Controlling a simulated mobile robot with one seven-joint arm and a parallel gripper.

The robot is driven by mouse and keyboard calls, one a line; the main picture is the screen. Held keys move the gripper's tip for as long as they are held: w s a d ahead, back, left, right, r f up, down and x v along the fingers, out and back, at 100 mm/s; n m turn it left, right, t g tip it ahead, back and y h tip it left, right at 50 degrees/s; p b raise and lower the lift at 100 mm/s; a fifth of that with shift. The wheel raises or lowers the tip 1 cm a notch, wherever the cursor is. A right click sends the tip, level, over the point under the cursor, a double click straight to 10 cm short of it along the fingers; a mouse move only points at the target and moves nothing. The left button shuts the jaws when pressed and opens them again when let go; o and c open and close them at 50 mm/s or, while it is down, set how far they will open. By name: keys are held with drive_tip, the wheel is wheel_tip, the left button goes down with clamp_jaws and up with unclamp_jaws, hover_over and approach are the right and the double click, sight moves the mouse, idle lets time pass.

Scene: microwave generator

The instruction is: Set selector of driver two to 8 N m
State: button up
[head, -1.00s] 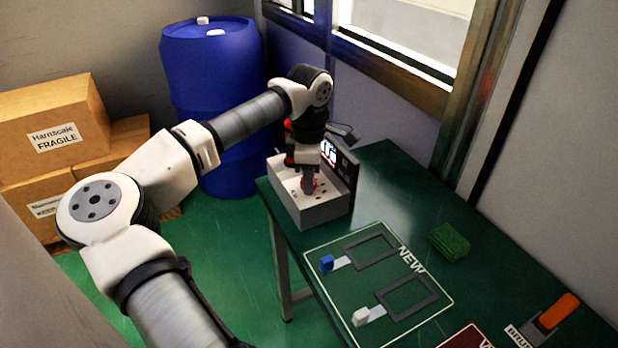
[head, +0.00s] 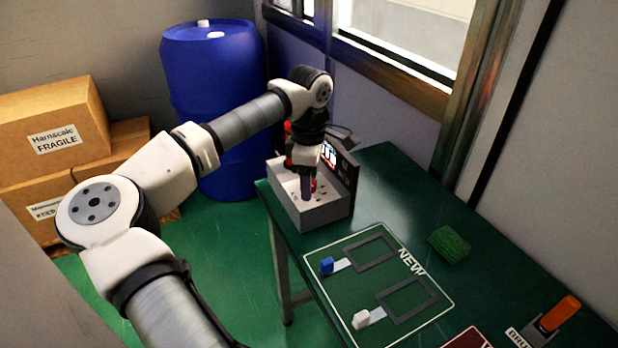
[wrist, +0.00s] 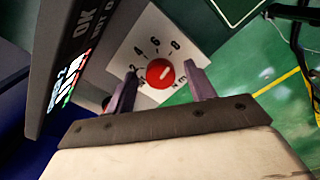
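The red selector knob (wrist: 160,72) sits on a pale panel (wrist: 128,52) with the numbers 2, 4, 6 and 8 around it. A short pale mark on the knob slants toward the upper right; I cannot tell exactly which value it marks. My gripper (wrist: 160,70) is open, one finger on each side of the knob, with visible gaps. In the head view my gripper (head: 307,190) points down over the light grey box (head: 322,214) on the table, hiding much of its top.
A dark upright display panel (wrist: 72,65) stands close on the left in the wrist view. On the green table (head: 390,165) lie a NEW board (head: 345,245) with blue and white tabs, a green sponge (head: 450,244) and an orange-handled thing (head: 558,312). A blue barrel (head: 215,100) stands behind.

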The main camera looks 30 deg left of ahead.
wheel_tip(320, 180, up, 14)
drive_tip(key=b, duration=0.1)
idle(0.6)
drive_tip(key=shift+f, duration=0.15)
